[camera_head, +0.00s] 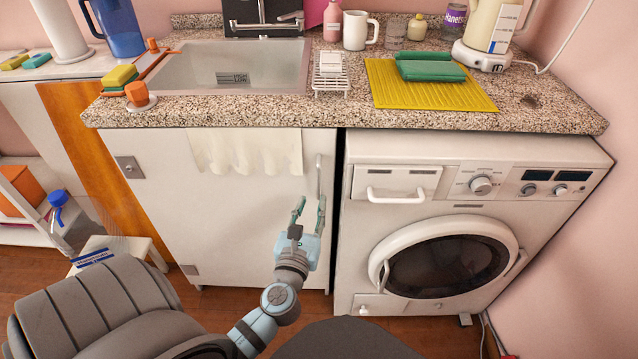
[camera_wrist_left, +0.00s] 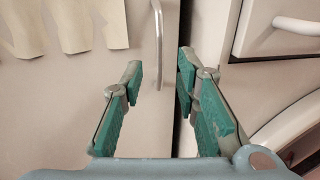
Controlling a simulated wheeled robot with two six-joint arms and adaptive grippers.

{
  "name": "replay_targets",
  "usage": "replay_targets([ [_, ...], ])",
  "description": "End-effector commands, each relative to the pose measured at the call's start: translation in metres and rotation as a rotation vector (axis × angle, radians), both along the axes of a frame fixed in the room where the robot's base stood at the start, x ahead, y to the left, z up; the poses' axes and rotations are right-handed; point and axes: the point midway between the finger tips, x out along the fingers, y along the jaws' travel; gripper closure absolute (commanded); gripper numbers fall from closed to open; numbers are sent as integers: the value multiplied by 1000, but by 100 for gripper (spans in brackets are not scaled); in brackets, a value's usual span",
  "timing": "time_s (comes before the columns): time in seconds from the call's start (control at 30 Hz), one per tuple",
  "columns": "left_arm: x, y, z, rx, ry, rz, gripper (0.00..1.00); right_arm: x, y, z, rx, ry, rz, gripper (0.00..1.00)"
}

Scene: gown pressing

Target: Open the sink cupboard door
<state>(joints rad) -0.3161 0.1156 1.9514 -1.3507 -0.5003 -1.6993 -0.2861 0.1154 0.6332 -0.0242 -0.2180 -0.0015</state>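The sink cupboard door (camera_head: 240,225) is a white panel under the sink and looks shut. Its metal bar handle (camera_head: 319,178) stands upright near the door's right edge; it also shows in the left wrist view (camera_wrist_left: 157,40). My left gripper (camera_head: 309,206) is open just below and in front of the handle. Whether either finger touches the handle cannot be told. My right gripper is not in view.
A washing machine (camera_head: 470,178) stands right of the cupboard, past a dark gap. A cream cloth (camera_head: 245,152) hangs over the door's top. A granite counter (camera_head: 230,112) with a sink (camera_head: 232,68) lies above. A white stool (camera_head: 135,248) stands at left.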

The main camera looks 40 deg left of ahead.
Motion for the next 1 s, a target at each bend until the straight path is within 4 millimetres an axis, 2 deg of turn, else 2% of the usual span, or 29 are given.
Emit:
replay_targets([
  [0.1, 33, 16, 0, 2, -2, -1, 71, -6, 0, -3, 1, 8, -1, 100],
  [0.2, 53, 26, 0, 0, -2, 0, 71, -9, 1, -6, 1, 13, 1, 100],
  [0.33, 69, 33, -2, -2, 0, -1, 71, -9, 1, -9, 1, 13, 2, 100],
  [0.7, 76, 36, -1, -4, 0, -2, 71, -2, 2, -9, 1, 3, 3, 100],
  [0.87, 75, 36, -1, -4, 1, -2, 97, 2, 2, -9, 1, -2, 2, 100],
  [0.9, 75, 36, -1, -4, 1, -2, 100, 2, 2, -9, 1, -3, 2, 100],
  [1.0, 75, 36, -1, -4, 1, -2, 100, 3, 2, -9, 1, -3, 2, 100],
])
